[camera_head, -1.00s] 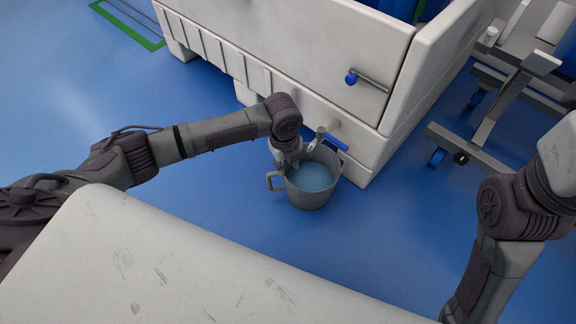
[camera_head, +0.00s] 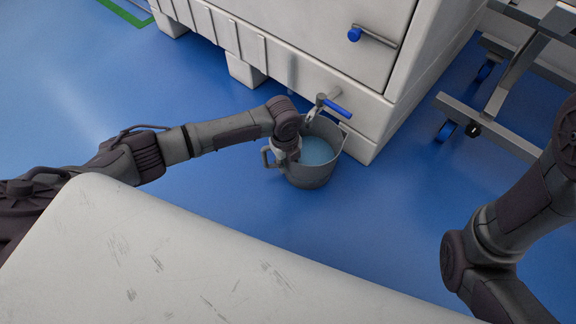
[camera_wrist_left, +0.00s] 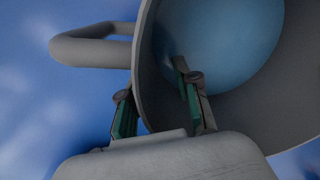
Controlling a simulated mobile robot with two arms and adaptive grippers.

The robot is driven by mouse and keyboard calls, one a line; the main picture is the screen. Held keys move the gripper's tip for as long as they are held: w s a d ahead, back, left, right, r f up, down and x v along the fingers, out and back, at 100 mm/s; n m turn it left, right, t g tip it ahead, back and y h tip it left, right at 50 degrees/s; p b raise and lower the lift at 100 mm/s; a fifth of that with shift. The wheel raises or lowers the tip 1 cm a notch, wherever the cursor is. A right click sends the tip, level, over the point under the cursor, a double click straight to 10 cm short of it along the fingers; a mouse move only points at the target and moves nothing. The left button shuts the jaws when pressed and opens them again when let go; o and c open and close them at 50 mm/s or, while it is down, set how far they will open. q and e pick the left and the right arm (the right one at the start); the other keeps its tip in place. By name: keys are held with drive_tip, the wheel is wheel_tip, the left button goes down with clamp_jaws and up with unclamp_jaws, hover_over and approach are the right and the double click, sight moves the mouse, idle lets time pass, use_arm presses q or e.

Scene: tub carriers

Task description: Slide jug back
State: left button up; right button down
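A grey jug (camera_head: 312,176) with a side handle stands on the blue floor, holding bluish liquid. It is below a tap (camera_head: 319,101) with a blue lever (camera_head: 337,109) on the white tub carrier (camera_head: 275,62). My left gripper (camera_head: 286,160) is at the jug's left rim, near the handle; its fingers are mostly hidden in the head view. In the left wrist view, the gripper (camera_wrist_left: 158,100) straddles the jug wall (camera_wrist_left: 145,75), one finger inside and one outside. A gap shows at the inner finger; contact at the outer one is unclear. My right gripper is out of view.
A grey wheeled frame (camera_head: 480,125) stands at the right. Open blue floor (camera_head: 400,215) lies right of and in front of the jug.

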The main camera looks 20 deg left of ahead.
use_arm(q)
drive_tip(key=shift+f, duration=0.15)
clamp_jaws()
idle(0.4)
